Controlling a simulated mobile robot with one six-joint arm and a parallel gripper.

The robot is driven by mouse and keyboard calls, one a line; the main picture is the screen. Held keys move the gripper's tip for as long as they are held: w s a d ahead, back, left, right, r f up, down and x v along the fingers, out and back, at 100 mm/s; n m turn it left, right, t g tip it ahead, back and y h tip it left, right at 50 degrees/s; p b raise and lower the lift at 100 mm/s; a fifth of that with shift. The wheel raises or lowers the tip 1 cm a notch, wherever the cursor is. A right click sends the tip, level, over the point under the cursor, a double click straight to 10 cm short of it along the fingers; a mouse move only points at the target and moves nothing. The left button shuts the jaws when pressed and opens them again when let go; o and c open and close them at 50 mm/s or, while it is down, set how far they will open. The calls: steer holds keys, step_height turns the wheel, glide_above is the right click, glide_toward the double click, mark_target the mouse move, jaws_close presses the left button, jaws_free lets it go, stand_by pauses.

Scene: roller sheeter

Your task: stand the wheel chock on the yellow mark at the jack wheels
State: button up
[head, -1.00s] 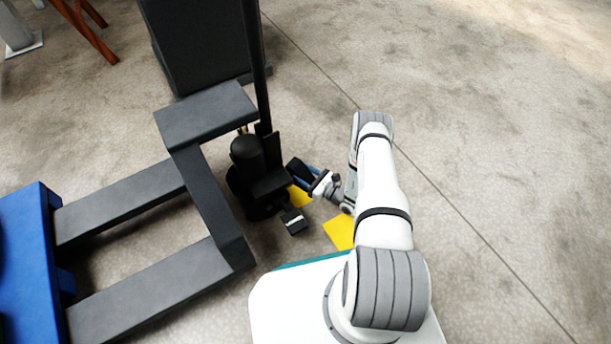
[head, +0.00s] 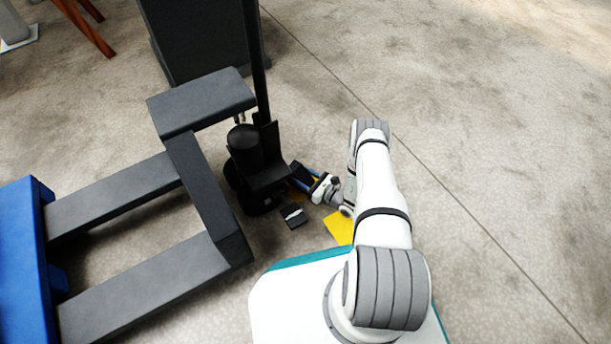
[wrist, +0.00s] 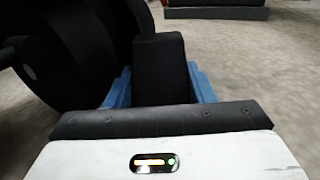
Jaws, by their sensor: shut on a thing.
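The wheel chock (wrist: 160,68) is a black block held upright between the blue fingers of my gripper (wrist: 160,90) in the wrist view. In the head view my gripper (head: 304,177) is low beside the jack wheels (head: 257,190), with the dark chock (head: 298,169) at its tip. A yellow mark (head: 296,187) shows as a small sliver beneath the gripper, mostly hidden. In the wrist view the round black wheel (wrist: 85,50) is close on the left of the chock. I cannot tell whether the chock touches the floor or the wheel.
A second yellow patch (head: 339,228) lies nearer my base, partly behind my arm. A dark block with a pale stripe (head: 293,215) lies beside the jack. The jack's forks (head: 120,195) extend left toward a blue object (head: 20,240). Open floor is on the right.

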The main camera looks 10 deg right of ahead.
steer(key=shift+f, duration=0.55)
steer(key=o, duration=1.5)
